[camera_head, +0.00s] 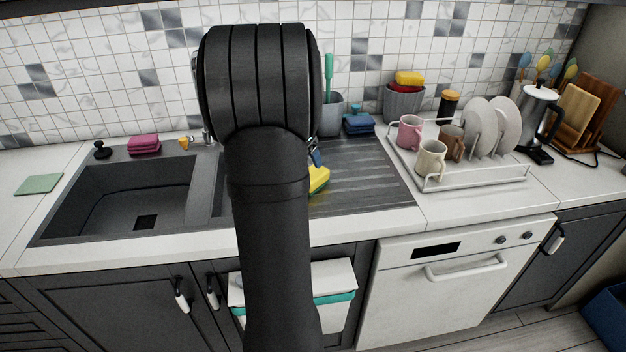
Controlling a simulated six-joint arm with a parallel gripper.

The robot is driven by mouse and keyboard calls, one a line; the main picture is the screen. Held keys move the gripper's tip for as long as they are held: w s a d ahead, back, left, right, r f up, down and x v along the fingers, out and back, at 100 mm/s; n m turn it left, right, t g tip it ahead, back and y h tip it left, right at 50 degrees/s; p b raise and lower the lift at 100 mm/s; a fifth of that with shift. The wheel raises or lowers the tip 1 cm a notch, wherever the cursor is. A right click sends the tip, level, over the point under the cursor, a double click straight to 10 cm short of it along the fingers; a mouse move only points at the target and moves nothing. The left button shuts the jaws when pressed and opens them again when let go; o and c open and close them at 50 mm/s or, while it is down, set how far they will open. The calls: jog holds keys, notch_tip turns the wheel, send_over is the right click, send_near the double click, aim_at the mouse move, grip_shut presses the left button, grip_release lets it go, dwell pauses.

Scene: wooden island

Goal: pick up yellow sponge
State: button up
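A yellow sponge (319,179) lies on the dark ribbed drainboard (365,178) beside the sink. Its left part is hidden behind my black arm. A small dark piece, seemingly part of my gripper (315,155), shows at the arm's right edge just above this sponge. The rest of my gripper is hidden behind the arm, so I cannot tell whether it is open, shut or touching the sponge. Another yellow sponge (410,77) sits on top of a red one in a grey bucket (403,103) against the tiled wall.
Blue sponges (358,124) and a grey cup with a green-handled brush (329,112) stand behind the drainboard. A dish rack (480,179) with mugs and plates is to the right. The sink basin (125,195), pink sponges (143,144) and a green cloth (39,184) are left.

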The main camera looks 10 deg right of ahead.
jog(key=x, duration=1)
jog(key=shift+w+d+f, duration=0.1)
jog(key=shift+d+f, duration=0.15)
jog(key=shift+f, duration=0.1)
jog(key=shift+f, duration=0.2)
jog(key=c, duration=1.1)
jog(key=shift+r, duration=0.1)
